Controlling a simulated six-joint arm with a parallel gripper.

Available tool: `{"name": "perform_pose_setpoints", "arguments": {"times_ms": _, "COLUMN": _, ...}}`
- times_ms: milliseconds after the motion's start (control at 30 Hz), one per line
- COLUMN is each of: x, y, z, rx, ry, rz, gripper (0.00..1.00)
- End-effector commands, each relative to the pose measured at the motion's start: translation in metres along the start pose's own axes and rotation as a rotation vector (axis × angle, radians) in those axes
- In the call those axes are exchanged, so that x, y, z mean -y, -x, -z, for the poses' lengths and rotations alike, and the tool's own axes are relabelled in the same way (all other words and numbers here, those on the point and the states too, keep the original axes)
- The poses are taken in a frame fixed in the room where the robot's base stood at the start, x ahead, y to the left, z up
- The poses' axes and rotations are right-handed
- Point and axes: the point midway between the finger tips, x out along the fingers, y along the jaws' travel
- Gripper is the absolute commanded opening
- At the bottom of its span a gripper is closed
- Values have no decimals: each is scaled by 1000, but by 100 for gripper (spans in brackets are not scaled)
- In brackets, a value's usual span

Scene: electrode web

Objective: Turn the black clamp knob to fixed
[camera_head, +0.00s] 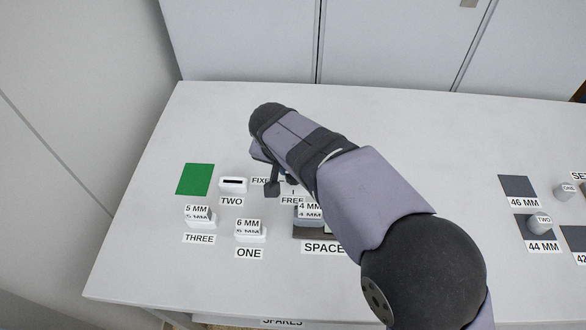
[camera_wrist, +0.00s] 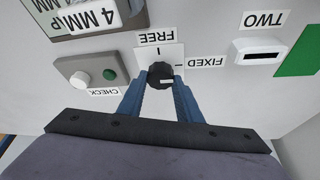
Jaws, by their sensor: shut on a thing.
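The black clamp knob (camera_wrist: 160,75) sits on a white plate in the wrist view. Its visible white mark is on its lower right side in that view. FREE (camera_wrist: 157,37) is printed above the knob and FIXED (camera_wrist: 206,62) to its right, each with a short tick line. My gripper (camera_wrist: 160,84) is shut on the knob, with one blue finger on each side. In the head view my arm hides the knob. There the FIXED label (camera_head: 260,181) and FREE label (camera_head: 291,200) show only in part beside my gripper.
In the wrist view, a grey CHECK box (camera_wrist: 92,80) with a white button and green spot is left of the knob. The white slotted block TWO (camera_wrist: 262,51) is on the right. A green square (camera_head: 195,179) and spacer blocks (camera_head: 248,228) lie nearby on the table.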

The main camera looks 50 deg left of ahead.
Motion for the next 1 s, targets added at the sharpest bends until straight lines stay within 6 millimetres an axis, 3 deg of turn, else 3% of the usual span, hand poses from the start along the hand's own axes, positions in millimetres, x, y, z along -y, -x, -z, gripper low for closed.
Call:
{"name": "perform_pose_setpoints", "arguments": {"times_ms": 33, "x": 0, "y": 0, "z": 0, "rx": 1, "ry": -3, "rz": 1, "gripper": 36}}
{"name": "perform_pose_setpoints", "arguments": {"times_ms": 100, "x": 0, "y": 0, "z": 0, "rx": 1, "ry": -3, "rz": 1, "gripper": 50}}
{"name": "perform_pose_setpoints", "arguments": {"times_ms": 533, "x": 1, "y": 7, "z": 0, "rx": -1, "ry": -1, "rz": 2, "gripper": 50}}
{"name": "perform_pose_setpoints", "arguments": {"times_ms": 1000, "x": 1, "y": 64, "z": 0, "rx": -1, "ry": -2, "rz": 3, "gripper": 50}}
